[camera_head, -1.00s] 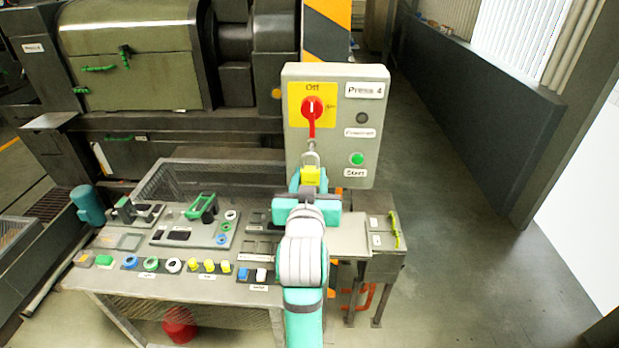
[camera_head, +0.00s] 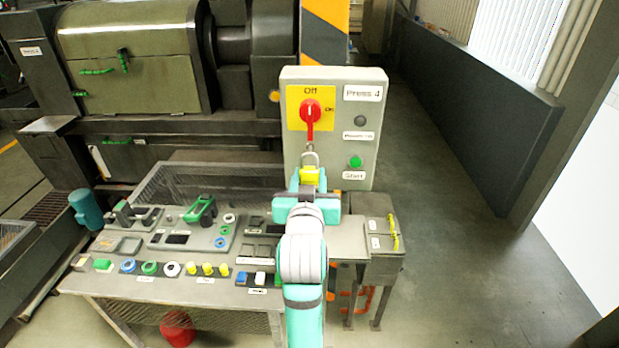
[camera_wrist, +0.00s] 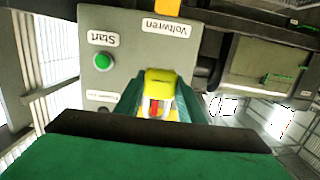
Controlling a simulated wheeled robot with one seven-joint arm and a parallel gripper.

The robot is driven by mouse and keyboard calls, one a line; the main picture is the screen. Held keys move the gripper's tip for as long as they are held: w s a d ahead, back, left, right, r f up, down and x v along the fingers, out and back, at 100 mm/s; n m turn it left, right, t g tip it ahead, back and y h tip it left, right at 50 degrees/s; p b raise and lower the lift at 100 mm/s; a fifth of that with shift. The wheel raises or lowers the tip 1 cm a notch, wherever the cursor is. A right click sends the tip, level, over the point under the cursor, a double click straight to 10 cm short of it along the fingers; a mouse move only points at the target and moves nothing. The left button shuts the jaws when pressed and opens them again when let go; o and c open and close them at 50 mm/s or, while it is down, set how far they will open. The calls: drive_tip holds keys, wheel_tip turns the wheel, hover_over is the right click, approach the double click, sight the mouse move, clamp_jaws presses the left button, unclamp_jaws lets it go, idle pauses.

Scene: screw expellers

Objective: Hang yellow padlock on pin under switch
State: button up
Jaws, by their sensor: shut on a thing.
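The yellow padlock (camera_head: 310,174) is in my gripper (camera_head: 308,186), just below the red switch (camera_head: 311,112) in the head view. Its grey shackle points up and overlaps the lower end of the switch handle, where the pin is. I cannot tell whether the shackle is around the pin or only in front of it. In the wrist view the yellow padlock (camera_wrist: 160,80) sits between the teal fingers of my gripper (camera_wrist: 160,100), with a bit of red showing by it. The pin itself is too small to make out.
The grey control box (camera_head: 368,140) carries a green start button (camera_head: 355,162) and labels. Below it, the table (camera_head: 200,285) holds several padlocks, tags and trays. The floor at right is clear.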

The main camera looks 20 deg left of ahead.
sight(310, 163)
drive_tip(key=shift+r+x, duration=0.15)
drive_tip(key=shift+x, duration=1.1)
drive_tip(key=shift+r+x, duration=0.15)
drive_tip(key=shift+x, duration=1.1)
idle(0.4)
drive_tip(key=shift+w+r, duration=0.15)
drive_tip(key=shift+w, duration=0.05)
drive_tip(key=shift+a+r, duration=0.1)
idle(0.5)
